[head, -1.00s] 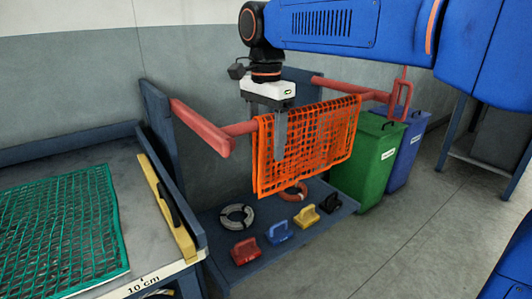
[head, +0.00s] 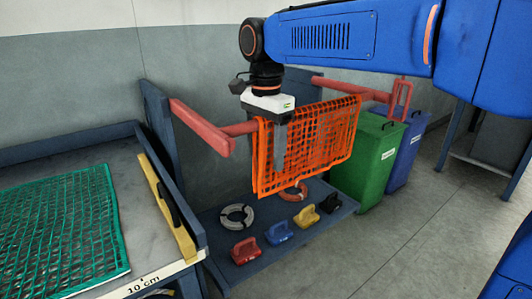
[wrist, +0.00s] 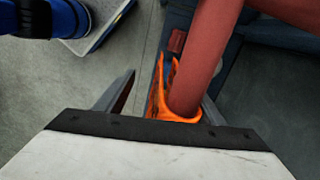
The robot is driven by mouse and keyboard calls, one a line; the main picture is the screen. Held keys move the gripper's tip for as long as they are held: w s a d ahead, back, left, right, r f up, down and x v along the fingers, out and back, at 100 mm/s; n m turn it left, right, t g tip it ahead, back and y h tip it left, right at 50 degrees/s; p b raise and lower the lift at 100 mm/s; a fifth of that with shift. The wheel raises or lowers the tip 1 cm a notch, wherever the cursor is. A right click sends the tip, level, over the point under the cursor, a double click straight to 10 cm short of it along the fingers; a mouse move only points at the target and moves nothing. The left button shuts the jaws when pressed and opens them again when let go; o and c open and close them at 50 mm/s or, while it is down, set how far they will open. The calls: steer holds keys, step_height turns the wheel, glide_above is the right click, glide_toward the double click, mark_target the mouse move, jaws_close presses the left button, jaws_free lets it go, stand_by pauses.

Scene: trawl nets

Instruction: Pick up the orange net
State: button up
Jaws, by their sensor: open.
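The orange net (head: 320,150) hangs folded over a red rail in the head view, its mesh draping down in front. In the wrist view the net (wrist: 157,95) shows as an orange fold over the red rail (wrist: 195,60). My gripper (head: 281,150) points down at the left part of the net, with a finger in front of the mesh. In the wrist view my gripper (wrist: 165,95) is open, its two fingers on either side of the rail and the net. Whether a finger touches the net I cannot tell.
A green net (head: 65,225) lies on the table (head: 150,235) at left, with a yellow bar on its edge. Several coloured handled blocks (head: 278,233) and rings sit on the low shelf below. A green bin (head: 372,165) and a blue bin (head: 407,150) stand at right.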

steer(key=shift+c, duration=0.5)
steer(key=c, duration=1.1)
steer(key=shift+r, duration=0.1)
step_height(320, 180, up, 12)
steer(key=shift+f, duration=0.15)
jaws_close()
step_height(320, 180, up, 9)
